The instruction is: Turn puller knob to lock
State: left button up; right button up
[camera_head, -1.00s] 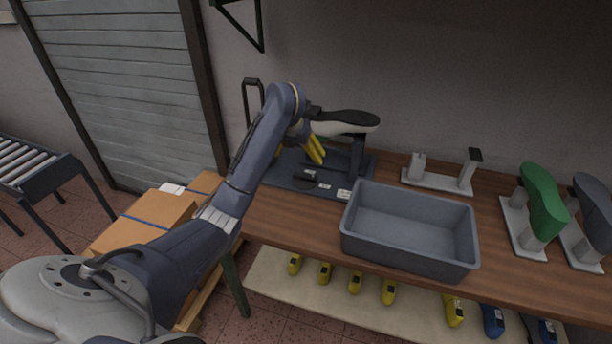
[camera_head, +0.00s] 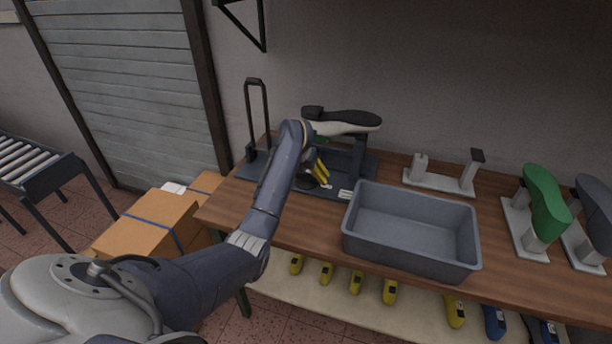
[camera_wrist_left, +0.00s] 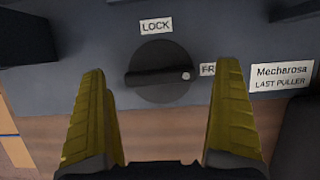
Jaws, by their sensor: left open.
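The last puller (camera_head: 350,158) stands at the back of the bench on a dark base, with a black-soled shoe (camera_head: 345,121) on it. Its round black knob (camera_wrist_left: 160,84) fills the middle of the left wrist view. The white dot on the knob's bar points right, towards a label reading "FR", partly hidden by a finger. The LOCK label (camera_wrist_left: 156,26) is above the knob. My left gripper (camera_head: 321,173) is open over the puller's front panel. In the left wrist view its yellow fingers (camera_wrist_left: 162,72) lie on either side of the knob, with no clear contact.
A grey bin (camera_head: 410,257) stands on the bench just right of the puller. A tall black handle (camera_head: 265,110) rises at the puller's left. An empty stand (camera_head: 440,182) and a green last (camera_head: 545,205) are further right. Cartons (camera_head: 150,222) lie left of the bench.

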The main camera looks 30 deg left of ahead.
pick_arm(q)
jog(key=shift+f, duration=0.1)
jog(key=shift+c, duration=0.6)
jog(key=c, duration=1.2)
jog(key=shift+o, duration=0.2)
